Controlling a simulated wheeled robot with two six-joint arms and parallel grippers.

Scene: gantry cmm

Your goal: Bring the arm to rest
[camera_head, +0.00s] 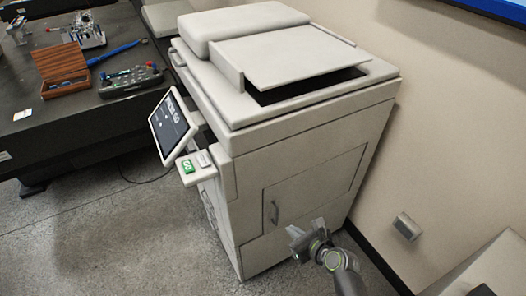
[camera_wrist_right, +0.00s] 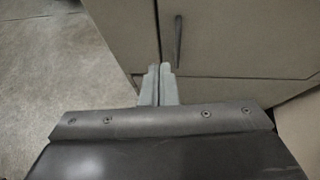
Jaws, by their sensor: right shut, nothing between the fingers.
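My right gripper (camera_head: 304,238) is low in front of the beige machine (camera_head: 290,150), near its lower door. Its arm comes in from the bottom right. In the right wrist view the two grey fingers (camera_wrist_right: 159,84) lie together, shut and empty, in front of the machine's front panel. A dark door handle (camera_wrist_right: 178,38) shows just beyond the fingertips; in the head view the handle (camera_head: 274,212) is left of the gripper. I cannot tell whether the fingers touch the panel. My left gripper is not in view.
The machine has a tilted screen (camera_head: 173,124) and a small shelf with a green button (camera_head: 188,166) on its left side. A dark table (camera_head: 70,128) with a wooden box (camera_head: 62,68) and tools stands at the left. The wall is close on the right; the grey floor (camera_head: 110,235) at left is clear.

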